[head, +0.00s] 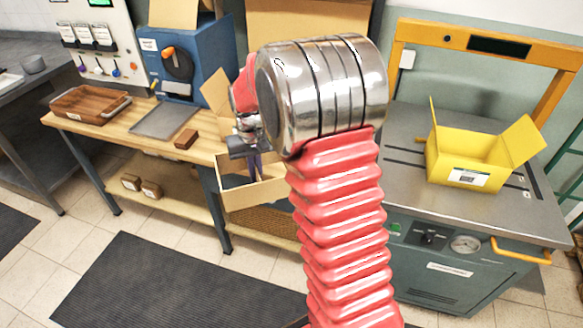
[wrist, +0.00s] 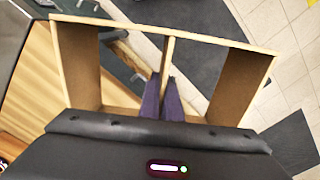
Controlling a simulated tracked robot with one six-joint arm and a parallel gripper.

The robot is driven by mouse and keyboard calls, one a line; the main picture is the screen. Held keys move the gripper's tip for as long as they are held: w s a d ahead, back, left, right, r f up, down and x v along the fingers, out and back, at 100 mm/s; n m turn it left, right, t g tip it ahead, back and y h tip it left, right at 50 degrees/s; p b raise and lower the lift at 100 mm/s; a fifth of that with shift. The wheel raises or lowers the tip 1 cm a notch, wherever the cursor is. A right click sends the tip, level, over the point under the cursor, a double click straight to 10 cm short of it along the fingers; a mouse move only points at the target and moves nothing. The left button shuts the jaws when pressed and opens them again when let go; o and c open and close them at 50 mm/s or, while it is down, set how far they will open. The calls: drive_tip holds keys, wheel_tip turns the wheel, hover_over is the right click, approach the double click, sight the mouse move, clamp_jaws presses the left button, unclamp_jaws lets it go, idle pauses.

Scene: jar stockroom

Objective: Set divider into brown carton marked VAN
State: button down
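My gripper (wrist: 165,92) has its two purple fingers close together on the middle partition of a tan divider (wrist: 240,85). The divider is an open frame with a long edge strip and side panels; floor and bench show through it. In the head view the divider (head: 258,194) hangs in front of the bench edge, below my gripper (head: 256,165). A raised tan flap (head: 213,92) beside the blue machine appears to belong to a brown carton, mostly hidden behind my arm. I cannot see a VAN marking.
A wooden bench (head: 105,135) holds a brown tray (head: 90,102), a grey plate (head: 163,119), a small brown block (head: 186,139) and a blue machine (head: 195,60). A yellow carton (head: 465,150) with a white label stands open on the grey machine top (head: 405,180) at right.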

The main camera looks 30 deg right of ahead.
drive_tip(key=a+n, duration=0.2)
drive_tip(key=a, duration=0.7)
drive_tip(key=shift+w+a+f, duration=0.15)
drive_tip(key=shift+w+a, duration=0.05)
drive_tip(key=shift+w, duration=0.2)
